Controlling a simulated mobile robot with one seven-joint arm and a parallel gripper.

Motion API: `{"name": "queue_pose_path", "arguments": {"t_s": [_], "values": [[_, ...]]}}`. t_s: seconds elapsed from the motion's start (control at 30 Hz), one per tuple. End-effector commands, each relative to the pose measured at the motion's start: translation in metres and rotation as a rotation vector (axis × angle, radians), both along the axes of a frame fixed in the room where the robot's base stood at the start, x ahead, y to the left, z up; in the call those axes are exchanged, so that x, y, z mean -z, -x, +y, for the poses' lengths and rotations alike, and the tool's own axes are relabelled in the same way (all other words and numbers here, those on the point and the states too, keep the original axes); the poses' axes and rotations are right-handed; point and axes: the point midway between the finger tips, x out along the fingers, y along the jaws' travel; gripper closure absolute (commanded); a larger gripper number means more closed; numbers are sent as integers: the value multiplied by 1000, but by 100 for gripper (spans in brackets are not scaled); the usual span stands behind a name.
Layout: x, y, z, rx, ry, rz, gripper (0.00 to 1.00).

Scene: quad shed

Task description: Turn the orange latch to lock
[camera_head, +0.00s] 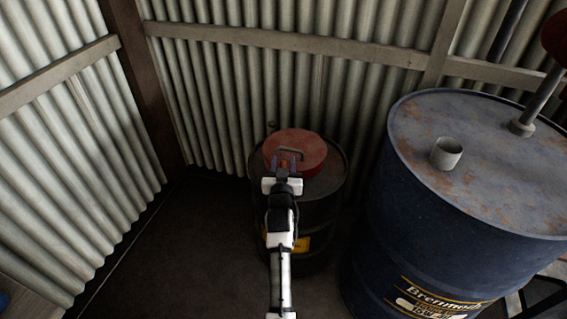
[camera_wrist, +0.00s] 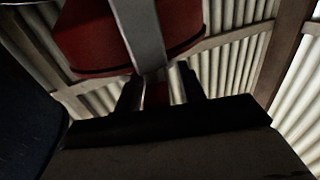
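A round red lid (camera_head: 308,150) sits on top of a small dark barrel (camera_head: 325,193), with a grey bar handle (camera_head: 290,153) across it. The lid (camera_wrist: 95,35) and a broad grey strap (camera_wrist: 140,30) also show in the wrist view. My gripper (camera_head: 287,161) is over the front part of the lid, close to the handle. In the wrist view its two dark fingers (camera_wrist: 160,85) stand apart, with a small reddish patch between them. The strap's lower end reaches toward the gap; contact cannot be told. I cannot make out a clearly orange latch.
A large blue drum (camera_head: 480,150) with a rusty top, a short pipe stub (camera_head: 446,153) and a rod (camera_head: 535,100) stands close on the right. Corrugated walls (camera_head: 230,100) meet in a corner behind. The dark floor (camera_head: 190,240) to the left is clear.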

Motion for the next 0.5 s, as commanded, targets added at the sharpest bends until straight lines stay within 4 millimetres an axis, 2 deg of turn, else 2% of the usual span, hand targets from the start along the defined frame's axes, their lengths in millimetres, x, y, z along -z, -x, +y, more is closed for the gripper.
{"name": "queue_pose_path", "arguments": {"t_s": [0.17,0.2,0.5], "values": [[0,0,0,0,0,0,60],[0,0,0,0,0,0,63],[0,0,0,0,0,0,100]]}}
